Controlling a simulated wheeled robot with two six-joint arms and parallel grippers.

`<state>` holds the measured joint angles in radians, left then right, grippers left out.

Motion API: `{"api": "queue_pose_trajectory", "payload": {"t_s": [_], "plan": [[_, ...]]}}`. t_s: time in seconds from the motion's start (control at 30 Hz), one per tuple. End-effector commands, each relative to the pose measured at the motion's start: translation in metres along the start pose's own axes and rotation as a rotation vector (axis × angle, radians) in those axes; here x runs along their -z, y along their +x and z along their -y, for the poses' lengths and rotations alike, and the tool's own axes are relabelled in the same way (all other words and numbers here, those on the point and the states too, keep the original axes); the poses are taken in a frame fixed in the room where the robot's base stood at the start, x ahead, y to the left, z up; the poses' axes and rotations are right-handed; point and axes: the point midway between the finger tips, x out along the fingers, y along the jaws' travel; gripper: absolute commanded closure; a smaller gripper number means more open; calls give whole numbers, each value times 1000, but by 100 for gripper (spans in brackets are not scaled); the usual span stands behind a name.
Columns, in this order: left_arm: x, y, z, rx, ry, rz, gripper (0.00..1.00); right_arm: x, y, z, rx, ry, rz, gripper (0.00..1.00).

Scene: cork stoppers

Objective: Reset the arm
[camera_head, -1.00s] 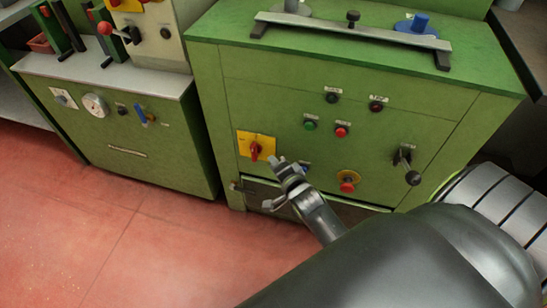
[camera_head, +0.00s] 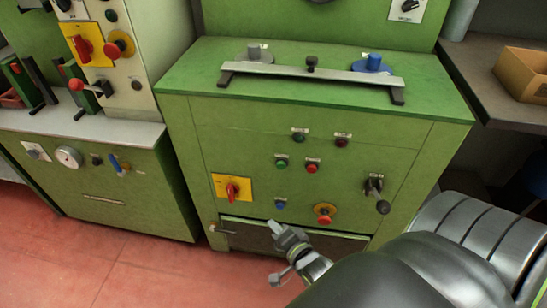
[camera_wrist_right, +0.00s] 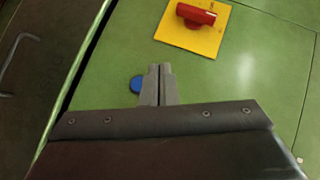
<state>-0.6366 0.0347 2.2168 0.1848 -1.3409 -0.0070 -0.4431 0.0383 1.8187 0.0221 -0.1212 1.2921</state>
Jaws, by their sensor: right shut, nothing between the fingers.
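My right gripper (camera_head: 276,229) is shut and empty. In the head view it shows in front of the lower part of the green machine (camera_head: 190,125), just below the blue button (camera_head: 280,204). In the right wrist view the two fingertips (camera_wrist_right: 160,69) are together, pointing at the green panel. The red rotary switch on a yellow plate (camera_head: 232,188) is up and left of the gripper in the head view. It also shows beyond the fingertips in the wrist view (camera_wrist_right: 196,14). A blue button (camera_wrist_right: 137,84) shows beside the fingers there. My left gripper is not in view.
The panel carries a red-and-yellow stop button (camera_head: 325,213) and a black lever knob (camera_head: 383,207). A dark recess (camera_head: 250,236) lies low on the machine. A second green cabinet (camera_head: 110,205) stands at left. Red floor (camera_head: 150,275) is clear at lower left.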

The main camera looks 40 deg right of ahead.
Motion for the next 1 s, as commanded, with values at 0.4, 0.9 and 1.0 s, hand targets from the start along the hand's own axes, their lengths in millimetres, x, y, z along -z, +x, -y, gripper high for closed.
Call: {"api": "queue_pose_trajectory", "payload": {"t_s": [0.4, 0.9, 1.0], "plan": [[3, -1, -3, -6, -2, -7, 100, 0, 0, -1, -7, -7, 2, 100], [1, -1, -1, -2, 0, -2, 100, -22, -77, -59, -454, -642, 385, 100], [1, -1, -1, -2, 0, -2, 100, -28, -100, -66, -508, -768, 516, 100]]}}
